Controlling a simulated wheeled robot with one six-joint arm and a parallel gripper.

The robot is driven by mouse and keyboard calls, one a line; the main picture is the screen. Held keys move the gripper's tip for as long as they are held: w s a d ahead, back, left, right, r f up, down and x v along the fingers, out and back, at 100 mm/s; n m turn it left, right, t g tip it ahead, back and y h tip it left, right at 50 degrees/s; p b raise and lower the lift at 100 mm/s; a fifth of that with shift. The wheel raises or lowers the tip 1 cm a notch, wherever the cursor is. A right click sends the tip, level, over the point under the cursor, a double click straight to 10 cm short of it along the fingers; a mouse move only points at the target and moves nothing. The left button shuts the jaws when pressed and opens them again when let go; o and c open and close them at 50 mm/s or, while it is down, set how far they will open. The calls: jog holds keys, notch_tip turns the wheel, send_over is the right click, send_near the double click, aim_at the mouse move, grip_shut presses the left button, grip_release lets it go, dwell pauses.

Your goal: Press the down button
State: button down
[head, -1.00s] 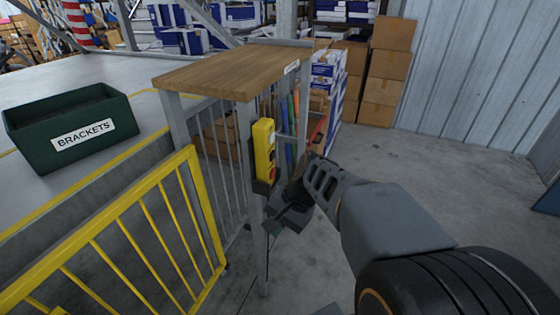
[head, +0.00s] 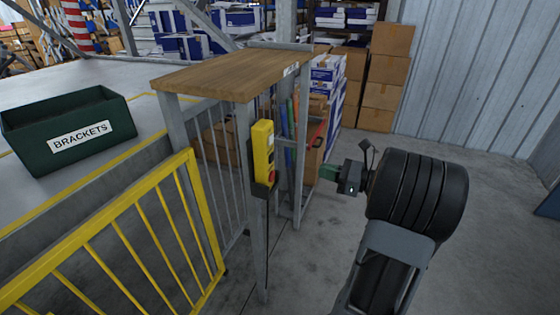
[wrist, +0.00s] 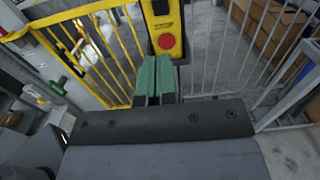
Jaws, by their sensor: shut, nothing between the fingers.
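A yellow control box (head: 264,153) hangs on a grey post under the wooden tabletop in the head view. A red button shows near its lower end, and small dark and light parts sit above it. In the wrist view the yellow box (wrist: 162,28) is at the top centre, with a round red button and a dark part above. Which part is the down button I cannot tell. My gripper (head: 328,173) is to the right of the box, apart from it. Its green fingertips (wrist: 155,77) are shut and empty, pointing toward the box just below the red button in the wrist view.
A wooden-topped stand (head: 235,72) rises over the box. A yellow railing (head: 115,235) is at the left, and a green bin labelled BRACKETS (head: 70,130) sits on the platform behind it. Cardboard boxes (head: 385,75) are stacked at the back.

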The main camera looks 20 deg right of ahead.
aim_at(272, 158)
jog(key=p+x, duration=0.1)
jog(key=x, duration=1.3)
jog(key=shift+a, duration=0.15)
